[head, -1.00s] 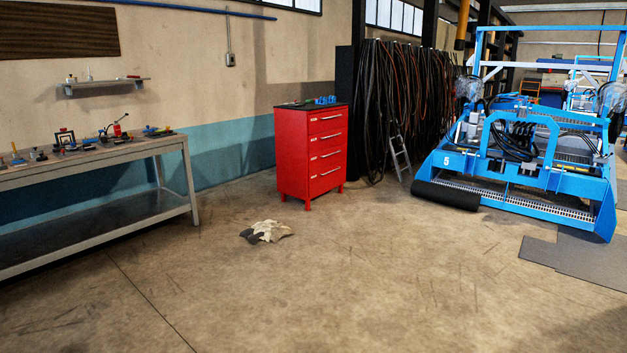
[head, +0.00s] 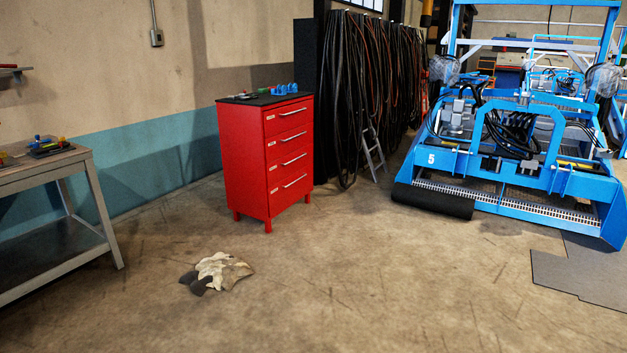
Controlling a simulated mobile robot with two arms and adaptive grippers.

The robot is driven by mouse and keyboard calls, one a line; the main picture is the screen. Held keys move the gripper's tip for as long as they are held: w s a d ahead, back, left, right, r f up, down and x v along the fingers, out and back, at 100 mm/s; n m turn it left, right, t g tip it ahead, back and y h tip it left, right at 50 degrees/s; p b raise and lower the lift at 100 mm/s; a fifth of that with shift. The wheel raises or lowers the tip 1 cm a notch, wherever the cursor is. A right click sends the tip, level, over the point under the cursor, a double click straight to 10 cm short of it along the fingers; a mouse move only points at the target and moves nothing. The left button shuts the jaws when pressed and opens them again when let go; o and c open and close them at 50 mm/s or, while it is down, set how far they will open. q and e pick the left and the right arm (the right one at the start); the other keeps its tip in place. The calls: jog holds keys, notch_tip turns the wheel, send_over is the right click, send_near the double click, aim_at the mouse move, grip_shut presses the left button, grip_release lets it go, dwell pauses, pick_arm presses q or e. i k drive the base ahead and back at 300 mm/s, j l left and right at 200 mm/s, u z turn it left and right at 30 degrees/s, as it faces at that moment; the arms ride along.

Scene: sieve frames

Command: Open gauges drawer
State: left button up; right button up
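A red drawer cabinet (head: 243,160) stands on short legs against the back wall, left of centre in the head view. Its front faces right and has several stacked drawers with silver bar handles; the top handle (head: 293,112) is near the cabinet's top edge. All drawers look shut. Small labels sit beside the handles, too small to read, so I cannot tell which is the gauges drawer. Blue and other small items (head: 284,89) lie on its black top. Neither of my grippers is in view.
Crumpled rags (head: 220,271) lie on the floor in front of the cabinet. A grey workbench (head: 100,215) stands at left. Black hoses (head: 350,100) hang behind the cabinet, with a small ladder (head: 373,152) by them. A blue machine (head: 520,150) stands at right. The middle floor is clear.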

aim_at(276, 120)
jog(key=i+l+z, duration=0.15)
jog(key=i+z, duration=0.25)
jog(key=i, duration=0.45)
jog(key=i+j+z, duration=0.1)
jog(key=i+z, duration=0.25)
jog(key=i, duration=0.5)
jog(key=i+j+u, duration=0.35)
jog(key=i, duration=0.4)
jog(key=i+l+u, duration=0.1)
jog(key=i+u, duration=0.3)
jog(key=i, duration=0.4)
jog(key=i+l+u, duration=0.2)
jog(key=i+u, duration=0.15)
jog(key=i, duration=0.4)
jog(key=i+u, duration=0.2)
jog(key=i, duration=0.3)
jog(key=i+u, duration=0.2)
jog(key=i, duration=0.3)
jog(key=i+l+u, duration=0.2)
jog(key=i, duration=0.3)
jog(key=i+l+u, duration=0.2)
jog(key=i, duration=0.3)
jog(key=j, duration=0.1)
